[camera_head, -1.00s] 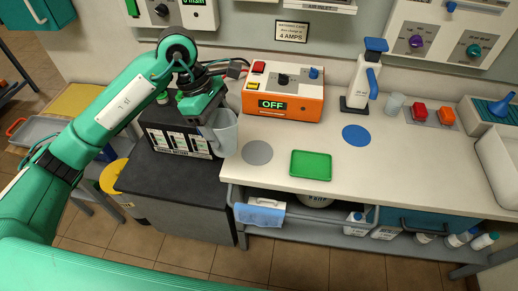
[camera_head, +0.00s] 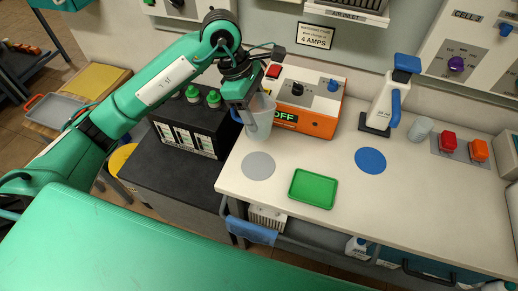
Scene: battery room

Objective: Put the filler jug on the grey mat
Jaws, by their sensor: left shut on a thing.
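The filler jug (camera_head: 261,119) is a translucent pale cup-like vessel with a bluish handle. My left gripper (camera_head: 241,112) is shut on it at its left side and holds it upright. The jug is in front of the orange charger, just behind the grey mat in the picture; I cannot tell how far its base is above the bench. The grey mat (camera_head: 258,166) is a flat round disc near the left end of the white bench, and it is bare. My right gripper is not in view.
A green tray (camera_head: 313,189) and a blue disc (camera_head: 370,160) lie right of the mat. The orange charger (camera_head: 312,119) stands behind the jug. A black battery (camera_head: 190,137) with green caps stands left.

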